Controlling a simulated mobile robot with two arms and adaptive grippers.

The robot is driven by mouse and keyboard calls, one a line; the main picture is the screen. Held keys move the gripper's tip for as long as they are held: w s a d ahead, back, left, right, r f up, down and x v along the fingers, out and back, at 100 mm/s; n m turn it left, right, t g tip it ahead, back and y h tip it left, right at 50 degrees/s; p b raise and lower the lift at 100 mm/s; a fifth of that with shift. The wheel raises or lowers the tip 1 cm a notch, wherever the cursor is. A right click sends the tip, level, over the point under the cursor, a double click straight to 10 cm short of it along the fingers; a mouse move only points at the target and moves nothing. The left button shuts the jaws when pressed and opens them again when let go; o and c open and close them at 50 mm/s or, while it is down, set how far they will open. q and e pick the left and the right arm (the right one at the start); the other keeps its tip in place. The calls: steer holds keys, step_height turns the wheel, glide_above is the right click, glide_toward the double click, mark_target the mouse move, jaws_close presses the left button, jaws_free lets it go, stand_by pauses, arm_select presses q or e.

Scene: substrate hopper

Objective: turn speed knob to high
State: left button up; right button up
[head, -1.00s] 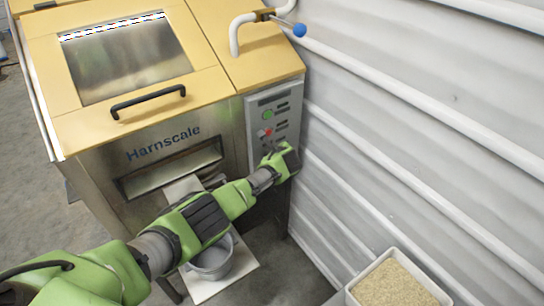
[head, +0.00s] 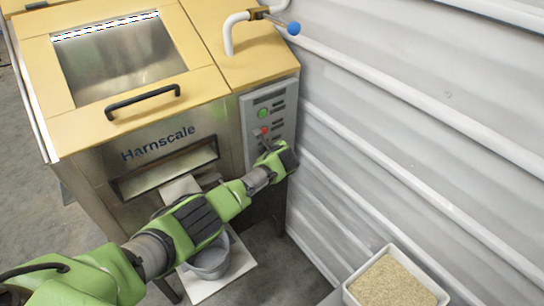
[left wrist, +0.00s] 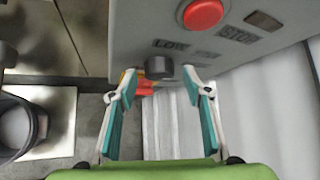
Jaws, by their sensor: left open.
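The speed knob (left wrist: 159,67) is a small dark round knob on the underside edge of the grey control panel (left wrist: 120,30) in the left wrist view. A LOW label (left wrist: 170,44) is beside it; other labels nearby are too blurred to read. My left gripper (left wrist: 160,80) is open, with its teal-padded fingertips on either side of the knob and a gap showing on both sides. In the head view, my left gripper (head: 263,140) is at the lower part of the panel and hides the knob. My right gripper is not in view.
A red button (left wrist: 203,14) and a STOP label (left wrist: 237,34) are close above the knob. A green button (head: 263,113) is higher on the panel. The corrugated wall (head: 400,130) stands close on the right. A grey bucket (head: 210,262) is below the hopper; a grain bin (head: 350,293) is at lower right.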

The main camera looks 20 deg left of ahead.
arm_select(q)
steer(key=v, duration=1.1)
steer(key=shift+s, duration=0.1)
stand_by(0.4)
